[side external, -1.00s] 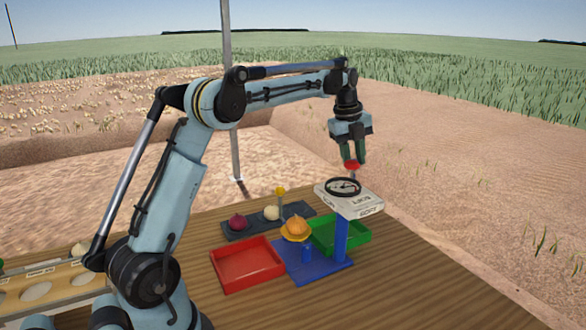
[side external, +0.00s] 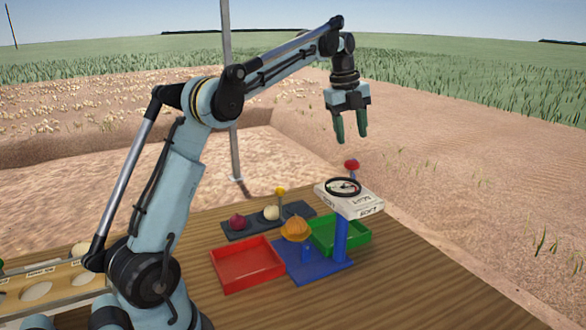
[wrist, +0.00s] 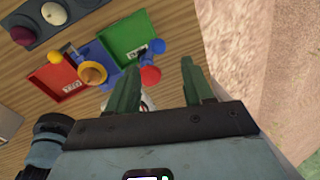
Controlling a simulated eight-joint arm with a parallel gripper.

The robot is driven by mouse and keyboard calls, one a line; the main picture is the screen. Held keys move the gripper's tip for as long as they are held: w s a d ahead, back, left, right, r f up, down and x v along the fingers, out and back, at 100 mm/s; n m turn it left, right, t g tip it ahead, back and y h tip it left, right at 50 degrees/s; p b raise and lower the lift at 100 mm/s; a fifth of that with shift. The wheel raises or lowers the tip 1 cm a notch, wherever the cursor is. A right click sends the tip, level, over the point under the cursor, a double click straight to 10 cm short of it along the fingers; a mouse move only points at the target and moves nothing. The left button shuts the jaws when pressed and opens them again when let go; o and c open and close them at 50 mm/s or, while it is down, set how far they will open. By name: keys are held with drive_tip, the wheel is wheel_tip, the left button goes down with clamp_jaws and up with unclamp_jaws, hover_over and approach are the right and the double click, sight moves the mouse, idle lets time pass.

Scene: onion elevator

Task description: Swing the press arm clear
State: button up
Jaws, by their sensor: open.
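The press has a blue base (side external: 312,262), a blue post (side external: 340,240) and a white lettered head with a round dial (side external: 350,198). A red knob (side external: 352,165) stands up behind the dial; it also shows in the wrist view (wrist: 151,75). An orange onion (side external: 296,227) sits in a yellow cup on the blue base, to the left of the head in the side view. My gripper (side external: 350,140) is open and empty, above the red knob and apart from it. In the wrist view my fingers (wrist: 160,85) hide part of the press head.
A red tray (side external: 247,278) lies left of the press and a green tray (side external: 362,234) behind it. Bare wooden table (side external: 420,300) lies at the front right.

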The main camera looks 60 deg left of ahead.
drive_tip(key=r, duration=0.2)
drive_tip(key=s+r, duration=0.1)
drive_tip(key=r, duration=0.1)
drive_tip(key=shift+a+r, duration=0.1)
drive_tip(key=shift+r, duration=0.25)
